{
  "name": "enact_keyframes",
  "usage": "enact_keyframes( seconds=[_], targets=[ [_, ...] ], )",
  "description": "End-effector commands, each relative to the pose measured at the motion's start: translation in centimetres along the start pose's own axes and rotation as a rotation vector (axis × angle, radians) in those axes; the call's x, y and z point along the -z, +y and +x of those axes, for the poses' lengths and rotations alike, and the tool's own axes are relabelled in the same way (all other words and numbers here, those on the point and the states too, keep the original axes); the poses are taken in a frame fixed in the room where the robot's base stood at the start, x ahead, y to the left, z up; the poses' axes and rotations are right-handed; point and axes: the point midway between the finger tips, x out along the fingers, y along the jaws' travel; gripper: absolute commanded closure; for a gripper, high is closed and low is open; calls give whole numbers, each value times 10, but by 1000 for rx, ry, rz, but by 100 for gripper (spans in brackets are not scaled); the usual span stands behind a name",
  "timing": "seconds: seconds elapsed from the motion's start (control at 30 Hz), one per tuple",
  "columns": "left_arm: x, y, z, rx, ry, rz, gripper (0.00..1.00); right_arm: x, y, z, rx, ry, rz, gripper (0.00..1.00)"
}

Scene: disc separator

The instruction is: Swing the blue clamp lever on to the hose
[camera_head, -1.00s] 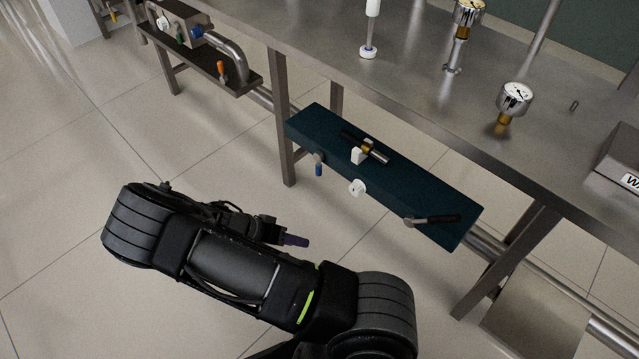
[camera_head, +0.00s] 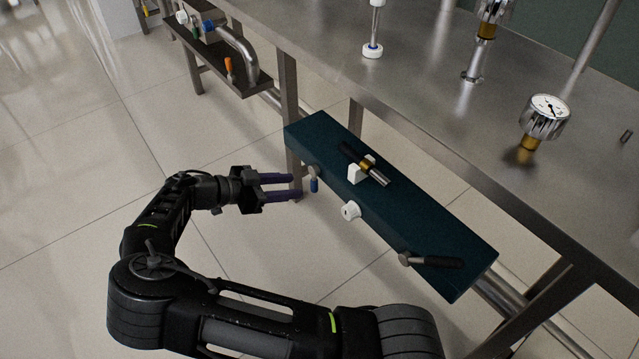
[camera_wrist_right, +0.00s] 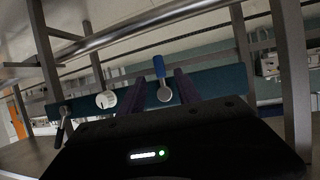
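The blue clamp lever (camera_head: 314,184) hangs down from a round grey pivot on the front face of the dark teal box, near its left end. In the right wrist view the lever (camera_wrist_right: 160,50) shows upside down, with its grey pivot between or just beyond my fingers. My right gripper (camera_head: 297,187) is open, its two purple fingers apart and pointing at the lever from the left. A small gap seems to remain; contact cannot be told. A black and brass tube-like piece (camera_head: 366,164) lies in a white holder on the box; I cannot tell if it is the hose. My left gripper is out of view.
The teal box (camera_head: 440,228) also carries a white knob (camera_head: 350,210) and a black-handled lever (camera_head: 436,262). The steel table (camera_head: 420,110) with gauges stands behind it. A table leg (camera_head: 289,90) rises behind the box's left end. The floor in front is clear.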

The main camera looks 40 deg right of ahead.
Motion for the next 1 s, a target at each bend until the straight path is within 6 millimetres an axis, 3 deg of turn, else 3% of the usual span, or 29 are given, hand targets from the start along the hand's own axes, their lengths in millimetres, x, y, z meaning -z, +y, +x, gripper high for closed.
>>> enact_keyframes(
  seconds=[0.27,0.7,1.0],
  targets=[
    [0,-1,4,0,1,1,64,-2,1,13,-5,0,-2,60],
    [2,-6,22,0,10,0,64,-2,1,74,-3,-1,-2,60],
    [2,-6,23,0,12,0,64,0,1,79,-2,-1,-2,60]
  ],
)
